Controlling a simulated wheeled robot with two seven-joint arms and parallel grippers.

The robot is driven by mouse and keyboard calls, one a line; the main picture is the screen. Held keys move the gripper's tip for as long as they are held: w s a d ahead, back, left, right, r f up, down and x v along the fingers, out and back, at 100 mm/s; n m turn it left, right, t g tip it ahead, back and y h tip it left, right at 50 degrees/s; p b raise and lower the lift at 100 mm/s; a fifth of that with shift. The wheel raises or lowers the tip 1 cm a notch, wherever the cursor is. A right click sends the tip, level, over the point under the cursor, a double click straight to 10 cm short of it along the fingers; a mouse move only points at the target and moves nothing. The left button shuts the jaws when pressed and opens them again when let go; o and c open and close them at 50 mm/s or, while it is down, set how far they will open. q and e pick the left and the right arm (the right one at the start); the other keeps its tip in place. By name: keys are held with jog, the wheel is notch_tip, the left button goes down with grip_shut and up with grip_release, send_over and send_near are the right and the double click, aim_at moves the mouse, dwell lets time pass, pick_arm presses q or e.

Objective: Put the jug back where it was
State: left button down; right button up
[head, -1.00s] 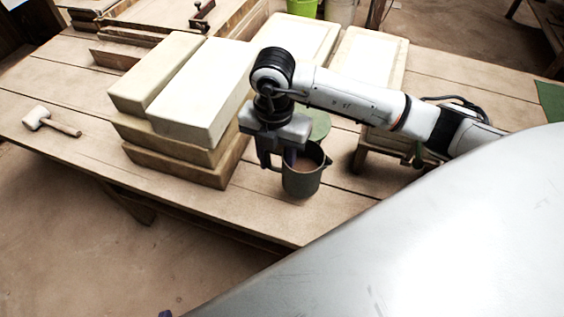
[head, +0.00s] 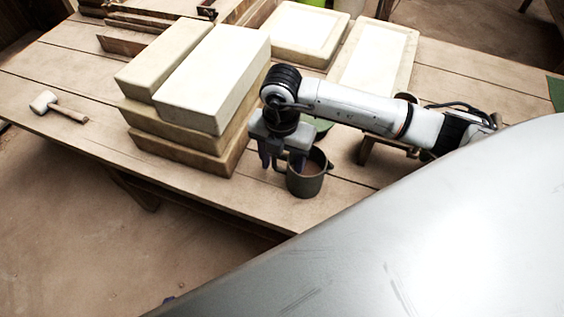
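The jug (head: 306,182) is a dark grey-green vessel with brownish contents. It is upright near the front edge of the table and looks to rest on it. Its handle side faces left, toward my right gripper (head: 282,162). That gripper points down at the jug's left rim, with its fingers spread apart on either side of the handle area. The fingers hide part of the handle, and whether they touch it is hard to see. My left gripper is out of view.
A stack of pale blocks (head: 212,80) stands left of the jug. Behind are pale slabs (head: 375,62) and a green round thing (head: 318,125), partly hidden by my arm. A mallet (head: 58,106) lies at the far left. The table's front left (head: 110,130) is clear.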

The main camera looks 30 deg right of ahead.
jog(key=shift+r, duration=0.3)
notch_tip(320, 180, up, 12)
jog(key=shift+f, duration=0.1)
dwell(0.3)
dwell(0.4)
